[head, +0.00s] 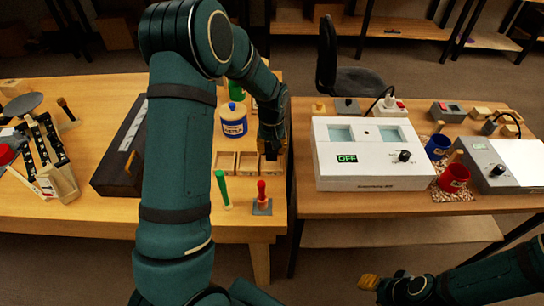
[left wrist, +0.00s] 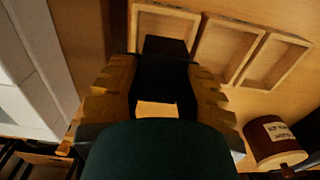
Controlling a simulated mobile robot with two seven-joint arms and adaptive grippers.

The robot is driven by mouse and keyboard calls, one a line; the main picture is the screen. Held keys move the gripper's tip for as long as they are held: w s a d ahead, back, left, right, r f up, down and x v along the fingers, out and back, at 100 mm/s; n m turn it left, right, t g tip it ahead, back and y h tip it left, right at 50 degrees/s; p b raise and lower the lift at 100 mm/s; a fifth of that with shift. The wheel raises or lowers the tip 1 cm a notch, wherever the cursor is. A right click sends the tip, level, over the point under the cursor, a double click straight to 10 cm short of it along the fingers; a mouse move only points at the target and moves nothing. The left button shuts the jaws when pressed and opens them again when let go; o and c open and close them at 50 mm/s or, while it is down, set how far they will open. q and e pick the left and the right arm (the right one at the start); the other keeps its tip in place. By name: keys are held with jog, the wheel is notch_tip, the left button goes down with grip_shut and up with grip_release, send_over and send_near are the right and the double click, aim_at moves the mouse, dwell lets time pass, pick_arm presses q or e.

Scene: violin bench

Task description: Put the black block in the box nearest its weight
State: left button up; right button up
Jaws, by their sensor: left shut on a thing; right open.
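The black block (left wrist: 165,48) is between the two brown fingers of my left gripper (left wrist: 163,85), which is shut on it. In the left wrist view the block overlaps the leftmost of three small open wooden boxes (left wrist: 138,22). I cannot tell how high it is above that box. In the head view the boxes (head: 236,153) stand in a row near the wooden table's right edge. My left gripper (head: 272,152) is over the right end of that row, and the block cannot be made out there. My right gripper (head: 369,283) is open, low in front of the right table.
A blue labelled jar (head: 233,121) stands behind the boxes. A green-handled tool (head: 222,190) and a red-handled tool (head: 262,197) stand in front. A white device reading OFF (head: 372,172) sits on the right table (head: 320,205), across a narrow gap.

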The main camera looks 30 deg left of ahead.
aim_at(272, 155)
pick_arm(q)
notch_tip(272, 155, down, 3)
jog(key=shift+f+b, duration=0.2)
jog(key=shift+b, duration=0.1)
